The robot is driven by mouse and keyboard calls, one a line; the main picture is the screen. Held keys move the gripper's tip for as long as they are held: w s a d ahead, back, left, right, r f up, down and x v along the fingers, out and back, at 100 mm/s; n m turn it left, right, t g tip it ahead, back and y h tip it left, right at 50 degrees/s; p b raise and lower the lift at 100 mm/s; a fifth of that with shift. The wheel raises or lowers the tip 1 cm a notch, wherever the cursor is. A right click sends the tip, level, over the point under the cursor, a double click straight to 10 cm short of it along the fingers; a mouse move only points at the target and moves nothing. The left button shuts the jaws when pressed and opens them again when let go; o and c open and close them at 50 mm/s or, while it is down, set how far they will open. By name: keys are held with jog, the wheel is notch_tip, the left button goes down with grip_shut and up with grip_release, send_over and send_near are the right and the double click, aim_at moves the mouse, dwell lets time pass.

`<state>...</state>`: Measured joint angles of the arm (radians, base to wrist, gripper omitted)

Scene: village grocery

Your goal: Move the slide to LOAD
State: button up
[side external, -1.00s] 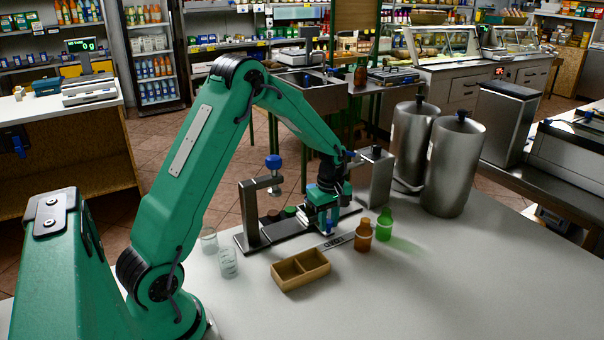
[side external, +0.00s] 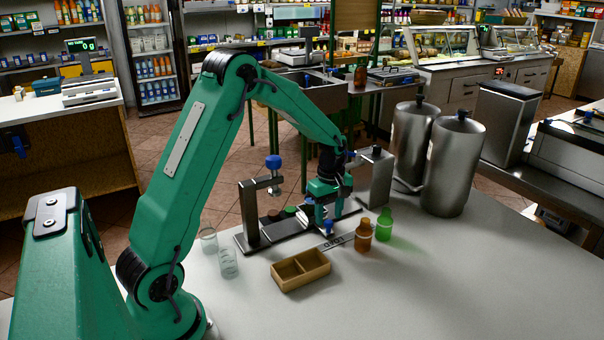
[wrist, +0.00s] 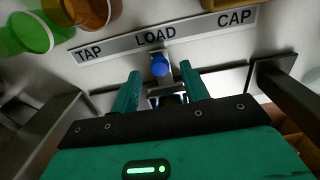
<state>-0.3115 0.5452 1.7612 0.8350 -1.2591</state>
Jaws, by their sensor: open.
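The slide's blue knob (wrist: 160,66) shows in the wrist view on a short grey bar, lined up with the word LOAD on the label strip (wrist: 200,32). TAP is to its left and CAP to its right in that view. The knob also shows in the side view (side external: 329,227), low at the front of the dark rail (side external: 285,229). My gripper (wrist: 161,70) is open, with one green finger on each side of the knob and a visible gap on both sides. In the side view my gripper (side external: 324,214) is just above the knob. The slide's body is mostly hidden.
A post with a blue-topped press (side external: 250,215) stands at the rail's left, a steel box (side external: 376,178) at its right end. A brown bottle (side external: 363,237), a green bottle (side external: 384,226), a wooden tray (side external: 301,270) and clear jars (side external: 228,263) stand nearby. The front right counter is clear.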

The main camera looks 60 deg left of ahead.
jog(key=shift+r, duration=2.15)
jog(key=shift+r, duration=0.15)
jog(key=shift+s+d+r, duration=0.1)
jog(key=shift+d+r, duration=0.05)
jog(key=shift+r, duration=0.05)
jog(key=s+d+r+m+t, duration=0.1)
jog(key=s+d+r+m, duration=0.35)
jog(key=r, duration=0.25)
jog(key=s+d+r+m+t, duration=0.2)
jog(key=s+d+m, duration=0.3)
jog(key=s, duration=0.4)
jog(key=s+d+r+m+t, duration=0.2)
jog(key=s+d+r+m, duration=0.2)
jog(key=s+m, duration=0.4)
jog(key=shift+s+d+r+t, duration=0.35)
jog(key=shift+s+r, duration=0.1)
jog(key=shift+r, duration=0.1)
